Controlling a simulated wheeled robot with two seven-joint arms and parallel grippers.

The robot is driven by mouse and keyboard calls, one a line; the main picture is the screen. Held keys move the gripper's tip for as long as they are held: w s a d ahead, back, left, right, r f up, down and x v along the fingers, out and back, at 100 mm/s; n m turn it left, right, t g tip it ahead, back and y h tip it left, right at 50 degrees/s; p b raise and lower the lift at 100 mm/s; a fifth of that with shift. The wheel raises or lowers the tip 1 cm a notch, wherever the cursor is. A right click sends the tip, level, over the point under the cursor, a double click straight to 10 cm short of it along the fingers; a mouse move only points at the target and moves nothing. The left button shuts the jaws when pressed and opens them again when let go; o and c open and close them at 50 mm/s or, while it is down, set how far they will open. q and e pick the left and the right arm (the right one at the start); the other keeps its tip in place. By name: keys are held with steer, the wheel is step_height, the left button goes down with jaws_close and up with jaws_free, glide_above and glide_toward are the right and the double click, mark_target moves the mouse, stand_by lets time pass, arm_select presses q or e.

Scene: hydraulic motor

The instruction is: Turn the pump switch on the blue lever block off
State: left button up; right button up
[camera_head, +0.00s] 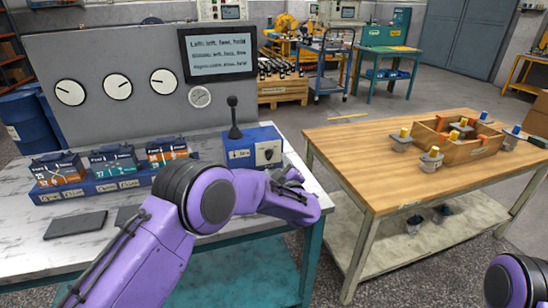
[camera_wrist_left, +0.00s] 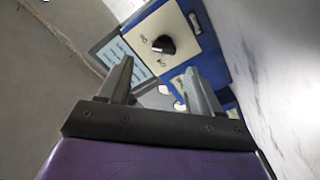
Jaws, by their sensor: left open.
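The blue lever block (camera_head: 239,151) stands on the marble-topped bench, with a black lever (camera_head: 234,120) upright on its top. The pump switch (camera_head: 267,153) is a dark rotary knob on the block's pale front plate. In the left wrist view the knob (camera_wrist_left: 163,44) shows on the cream plate beyond my fingertips, apart from them. Its small label markings are too blurred to read. My left gripper (camera_head: 287,179) is just in front of the block's right side; its fingers (camera_wrist_left: 159,67) are open with nothing between them. My right gripper is out of view.
A blue rack (camera_head: 112,183) of labelled cartridges stands left of the block. Behind it a grey panel (camera_head: 120,40) carries gauges and a screen (camera_head: 218,52). A wooden table (camera_head: 370,150) with a crate (camera_head: 470,155) is at right. Dark plates (camera_head: 75,225) lie at the bench front.

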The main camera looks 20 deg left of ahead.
mark_target(271, 157)
arm_select(q)
steer(key=x, duration=0.3)
steer(key=f+x, duration=0.1)
steer(key=x, duration=0.1)
steer(key=shift+w+a, duration=0.15)
steer(key=shift+a, duration=0.1)
steer(key=shift+w+r, duration=0.1)
steer(key=shift+r, duration=0.15)
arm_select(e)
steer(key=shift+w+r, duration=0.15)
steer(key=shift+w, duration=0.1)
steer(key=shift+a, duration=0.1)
arm_select(q)
steer(key=c, duration=1)
steer(key=shift+c, duration=0.2)
